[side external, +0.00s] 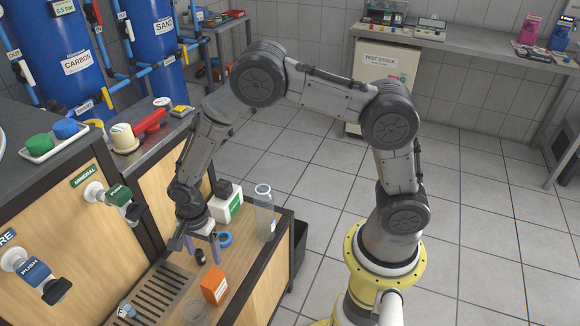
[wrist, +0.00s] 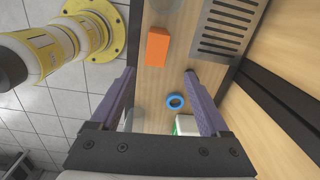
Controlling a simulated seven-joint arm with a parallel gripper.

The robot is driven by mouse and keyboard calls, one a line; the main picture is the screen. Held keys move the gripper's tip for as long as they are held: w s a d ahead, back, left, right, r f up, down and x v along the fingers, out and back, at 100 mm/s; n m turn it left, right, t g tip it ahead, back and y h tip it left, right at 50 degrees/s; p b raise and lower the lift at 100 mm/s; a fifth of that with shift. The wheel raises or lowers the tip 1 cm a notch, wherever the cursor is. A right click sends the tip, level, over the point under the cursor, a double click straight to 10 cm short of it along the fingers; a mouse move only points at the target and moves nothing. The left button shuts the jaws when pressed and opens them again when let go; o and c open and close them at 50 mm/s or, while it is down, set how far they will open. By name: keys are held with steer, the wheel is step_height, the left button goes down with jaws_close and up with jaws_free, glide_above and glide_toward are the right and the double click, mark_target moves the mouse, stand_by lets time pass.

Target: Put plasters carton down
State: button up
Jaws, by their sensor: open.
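An orange carton (side external: 214,286) stands on the wooden counter; no lettering on it can be read, so I cannot confirm that it is the plasters carton. In the wrist view the orange carton (wrist: 157,46) shows beyond my fingertips, between their lines and apart from them. My gripper (side external: 202,249) points down over the counter, open, with nothing between its purple fingers. The fingers also show spread in the wrist view (wrist: 160,72). A white and green box (side external: 229,206) stands behind my gripper; it is partly hidden in the wrist view (wrist: 184,124).
A blue ring (side external: 225,239) lies near my fingers, with a clear bottle (side external: 264,215) to its right. A slotted drain grate (side external: 162,289) lies left of the orange carton. A clear round dish (side external: 196,313) is at the front. Taps (side external: 108,193) jut from the wooden panel.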

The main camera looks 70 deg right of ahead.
steer(key=s+d+r+n+t, duration=0.1)
steer(key=s+d+r+n, duration=0.15)
steer(key=r, duration=0.55)
steer(key=s+d+r+n+t, duration=0.1)
steer(key=s+d+r+n, duration=0.15)
steer(key=r, duration=0.55)
steer(key=s+d+r+n+t, duration=0.15)
steer(key=r+n, duration=0.25)
steer(key=r, duration=0.4)
steer(key=s+d+r+n+t, duration=0.1)
steer(key=s+d+r+n, duration=0.1)
steer(key=s, duration=0.6)
steer(key=s+d+r+n+t, duration=0.1)
steer(key=s+r+n, duration=0.3)
steer(key=s, duration=0.5)
steer(key=shift+d+r+n, duration=0.35)
steer(key=shift+d+n, duration=0.4)
steer(key=shift+n, duration=0.25)
